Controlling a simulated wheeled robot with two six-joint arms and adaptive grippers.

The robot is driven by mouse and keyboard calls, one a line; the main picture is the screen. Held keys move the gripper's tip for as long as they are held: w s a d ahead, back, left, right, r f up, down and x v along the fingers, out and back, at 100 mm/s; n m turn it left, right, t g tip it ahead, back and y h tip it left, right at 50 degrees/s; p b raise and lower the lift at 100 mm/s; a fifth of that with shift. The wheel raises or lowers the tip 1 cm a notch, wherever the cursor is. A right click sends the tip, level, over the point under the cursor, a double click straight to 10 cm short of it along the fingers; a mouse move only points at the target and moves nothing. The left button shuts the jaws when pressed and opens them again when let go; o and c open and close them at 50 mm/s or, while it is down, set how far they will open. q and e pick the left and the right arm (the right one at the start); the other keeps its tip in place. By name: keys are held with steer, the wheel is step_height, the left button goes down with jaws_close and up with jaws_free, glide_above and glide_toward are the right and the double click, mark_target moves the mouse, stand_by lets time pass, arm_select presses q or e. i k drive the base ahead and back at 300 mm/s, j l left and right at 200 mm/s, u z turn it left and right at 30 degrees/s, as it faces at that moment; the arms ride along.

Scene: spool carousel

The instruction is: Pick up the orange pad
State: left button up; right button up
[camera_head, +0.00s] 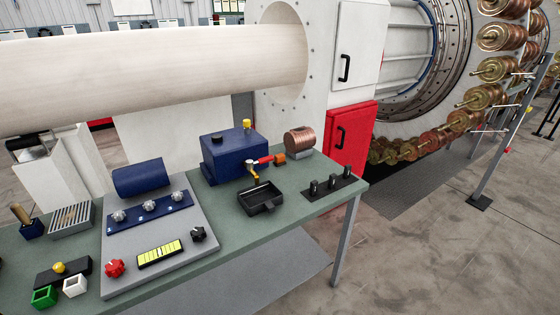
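A small orange block (280,159), the only orange thing I can make out, is on the green workbench (230,262) near its back edge. It lies just right of a red-handled brass fitting (262,162) and in front of a copper spool (299,139). It is small in view, so I cannot tell whether it touches the red handle. Neither of my grippers is in view.
A blue box (228,155) stands left of the block. A black tray (261,198) and a black rack with pegs (333,185) are in front. A grey panel (160,225) with knobs fills the left. Bare bench lies right of the panel.

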mark_target(279, 159)
steer(key=i+l+u, duration=0.1)
steer(key=u, duration=0.3)
steer(key=i+l+u, duration=0.1)
steer(key=u, duration=0.3)
steer(key=i+l+u, duration=0.1)
steer(key=l, duration=0.2)
steer(key=i+l, duration=0.2)
steer(key=i+l+u, duration=0.15)
steer(key=l, duration=0.25)
steer(key=i+l, duration=0.1)
steer(key=l, duration=0.25)
steer(key=i+l+u, duration=0.15)
steer(key=l, duration=0.15)
